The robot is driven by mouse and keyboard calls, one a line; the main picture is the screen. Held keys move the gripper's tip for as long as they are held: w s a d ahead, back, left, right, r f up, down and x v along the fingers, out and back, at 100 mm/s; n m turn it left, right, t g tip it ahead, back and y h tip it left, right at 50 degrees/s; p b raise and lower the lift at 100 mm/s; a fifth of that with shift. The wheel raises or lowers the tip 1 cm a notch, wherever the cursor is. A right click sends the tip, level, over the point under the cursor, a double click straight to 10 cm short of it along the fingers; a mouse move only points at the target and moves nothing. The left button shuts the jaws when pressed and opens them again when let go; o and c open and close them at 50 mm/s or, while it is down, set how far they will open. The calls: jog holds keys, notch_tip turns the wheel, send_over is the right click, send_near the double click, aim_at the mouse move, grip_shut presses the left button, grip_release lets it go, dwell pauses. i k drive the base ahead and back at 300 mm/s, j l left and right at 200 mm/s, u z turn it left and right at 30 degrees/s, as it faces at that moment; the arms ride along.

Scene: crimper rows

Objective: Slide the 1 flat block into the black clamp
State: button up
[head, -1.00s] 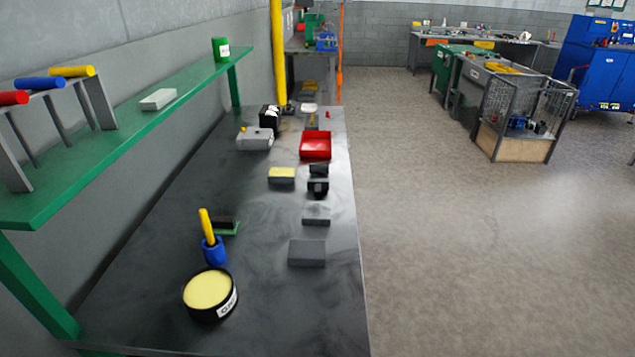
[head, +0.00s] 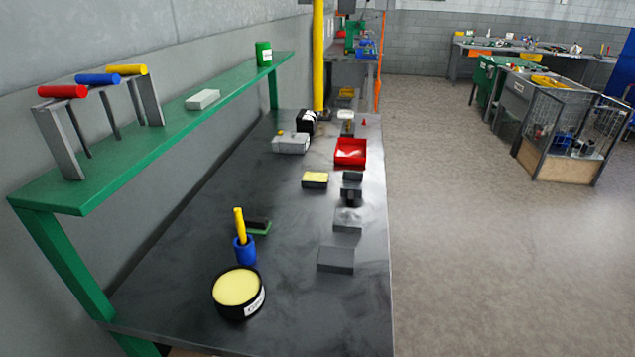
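The black clamp (head: 351,188) stands on the dark bench near its right edge, just in front of a red tray. A grey flat block (head: 336,260) lies on the bench nearer to me, apart from the clamp. Another low grey block (head: 347,220) lies between that block and the clamp, with a lighter patch on top. I cannot tell which of the two the task means. The jaws of the clamp are too small to make out. My gripper is not in view.
A yellow-topped tin (head: 238,288), a blue holder (head: 244,250) and a yellow-topped block (head: 315,180) stand on the bench (head: 180,310). The red tray (head: 350,152) is behind the clamp. A green shelf (head: 150,133) overhangs the left side. Open floor (head: 470,270) lies right.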

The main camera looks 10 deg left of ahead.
aim_at(312, 180)
jog(key=i+l+u, duration=0.1)
jog(key=l+u, duration=0.15)
jog(key=u, duration=0.25)
jog(key=i+l+u, duration=0.1)
jog(key=l+u, duration=0.15)
jog(key=u, duration=0.25)
jog(key=l+u, duration=0.2)
jog(key=l, duration=0.5)
jog(key=l+u, duration=0.2)
jog(key=l, duration=0.55)
jog(key=l+u, duration=0.2)
jog(key=l, duration=0.5)
jog(key=k+l+u, duration=0.15)
jog(key=l, duration=0.55)
